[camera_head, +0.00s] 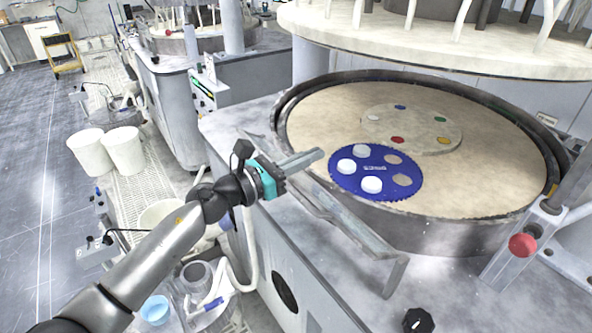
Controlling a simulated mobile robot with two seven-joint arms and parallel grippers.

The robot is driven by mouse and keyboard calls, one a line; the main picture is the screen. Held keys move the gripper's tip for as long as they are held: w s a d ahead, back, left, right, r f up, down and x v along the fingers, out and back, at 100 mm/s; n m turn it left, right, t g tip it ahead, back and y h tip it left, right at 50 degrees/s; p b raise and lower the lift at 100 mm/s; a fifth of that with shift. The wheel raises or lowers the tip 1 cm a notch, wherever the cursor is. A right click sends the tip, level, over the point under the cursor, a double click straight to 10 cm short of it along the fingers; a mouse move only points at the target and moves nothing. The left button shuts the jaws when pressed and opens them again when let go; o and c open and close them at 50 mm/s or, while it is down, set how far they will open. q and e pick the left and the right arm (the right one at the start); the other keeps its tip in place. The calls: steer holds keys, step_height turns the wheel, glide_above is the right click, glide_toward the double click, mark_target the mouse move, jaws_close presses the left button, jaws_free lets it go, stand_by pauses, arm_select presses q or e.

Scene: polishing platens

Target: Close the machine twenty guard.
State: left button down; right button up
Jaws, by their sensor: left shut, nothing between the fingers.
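The machine in front of me has a large round platen (480,190) inside a dark rim. A long grey metal guard bar (345,222) runs along the near left side of the platen, low over the machine's top. I cannot read a machine number, and I cannot tell for sure how far open the guard is. My left gripper (318,156) comes in from the left with its fingers shut and empty. Its fingers reach over the bar toward the platen rim; whether they touch the bar is unclear. My right gripper is out of view.
A blue toothed carrier (374,190) with white discs and a beige disc (432,128) with coloured spots lie on the platen. A red button (522,245) stands at right, a black knob (418,320) at the front. A pale upper plate (420,48) hangs above. White buckets (90,152) stand left.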

arm_select(q)
steer(key=shift+w+d, duration=0.1)
steer(key=shift+d, duration=0.1)
steer(key=shift+a, duration=0.1)
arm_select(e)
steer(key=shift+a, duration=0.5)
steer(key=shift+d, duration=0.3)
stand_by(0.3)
